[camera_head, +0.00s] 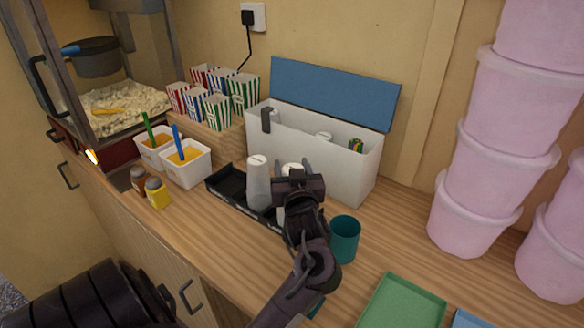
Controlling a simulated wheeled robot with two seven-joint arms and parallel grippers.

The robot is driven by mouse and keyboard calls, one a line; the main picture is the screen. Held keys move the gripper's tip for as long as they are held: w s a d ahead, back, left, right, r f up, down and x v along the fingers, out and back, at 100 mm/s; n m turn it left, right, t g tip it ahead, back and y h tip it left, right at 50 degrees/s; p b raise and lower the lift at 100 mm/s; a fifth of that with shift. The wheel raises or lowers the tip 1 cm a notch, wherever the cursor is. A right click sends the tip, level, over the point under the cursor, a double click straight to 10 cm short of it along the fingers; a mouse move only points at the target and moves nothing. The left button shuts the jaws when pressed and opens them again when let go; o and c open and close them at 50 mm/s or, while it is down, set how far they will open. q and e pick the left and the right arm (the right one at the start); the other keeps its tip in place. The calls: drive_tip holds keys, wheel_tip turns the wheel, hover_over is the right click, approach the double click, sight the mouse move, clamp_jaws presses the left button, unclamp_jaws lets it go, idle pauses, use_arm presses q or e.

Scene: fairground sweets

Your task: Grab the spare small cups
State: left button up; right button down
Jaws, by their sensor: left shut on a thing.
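My left gripper (293,172) reaches in over the counter from the bottom and is shut on a white bottle-like thing (292,167). Most of that thing is hidden behind the gripper, and I cannot tell whether it is lifted. A similar white bottle (258,183) stands upright in the black tray (226,186), left of the gripper. Several striped paper cups (217,110) in red, blue and green stand on a wooden riser at the back. Behind the gripper, the open white box (345,166) holds a small green and yellow thing (355,146), mostly hidden. My right gripper is not in view.
A teal cup (344,240) stands right of my gripper. A green tray (402,303) lies at the front right. Stacked pink tubs (470,190) rise at the right. White sauce tubs (185,170) and small shakers (157,191) stand left. The counter between box and pink tubs is clear.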

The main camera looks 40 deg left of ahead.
use_arm(q)
drive_tip(key=o, duration=1.4)
drive_tip(key=shift+f, duration=0.1)
drive_tip(key=shift+c, duration=0.2)
